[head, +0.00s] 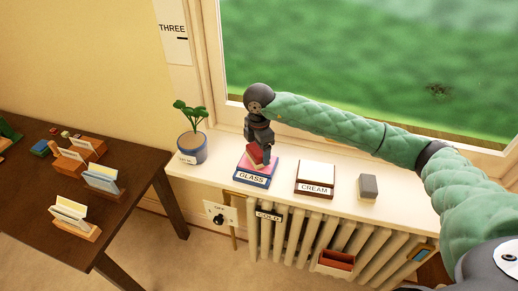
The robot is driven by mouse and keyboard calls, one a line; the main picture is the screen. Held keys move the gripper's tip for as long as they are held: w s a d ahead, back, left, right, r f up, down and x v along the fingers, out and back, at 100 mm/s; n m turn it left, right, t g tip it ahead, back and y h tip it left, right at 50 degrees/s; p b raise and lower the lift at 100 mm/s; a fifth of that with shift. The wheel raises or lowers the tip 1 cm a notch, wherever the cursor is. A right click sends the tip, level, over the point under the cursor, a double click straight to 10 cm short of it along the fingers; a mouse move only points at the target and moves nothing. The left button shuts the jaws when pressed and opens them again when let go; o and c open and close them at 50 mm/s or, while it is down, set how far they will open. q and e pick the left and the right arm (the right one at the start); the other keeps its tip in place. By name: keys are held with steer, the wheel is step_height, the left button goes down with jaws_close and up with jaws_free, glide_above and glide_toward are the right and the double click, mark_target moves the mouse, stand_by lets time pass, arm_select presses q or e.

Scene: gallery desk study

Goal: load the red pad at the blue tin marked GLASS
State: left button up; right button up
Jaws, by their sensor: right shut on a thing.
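The blue tin (246,178) marked GLASS sits on the white window sill, left of a brown tin marked CREAM. My right gripper (261,155) points down over the blue tin and is shut on the red pad (255,152). The pad is at or just above the tin's top; I cannot tell whether they touch. The gripper hides part of the pad and the tin's far side. My left gripper is not in view.
The CREAM tin (316,175) and a grey block (369,186) stand right of the blue tin. A potted plant (192,146) stands left. A dark table (128,214) with card holders is at left.

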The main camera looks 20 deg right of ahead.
steer(key=shift+f+b, duration=0.4)
steer(key=shift+f, duration=0.05)
stand_by(0.8)
steer(key=shift+f, duration=0.15)
stand_by(1.7)
steer(key=shift+r+p, duration=0.9)
steer(key=shift+r, duration=2.7)
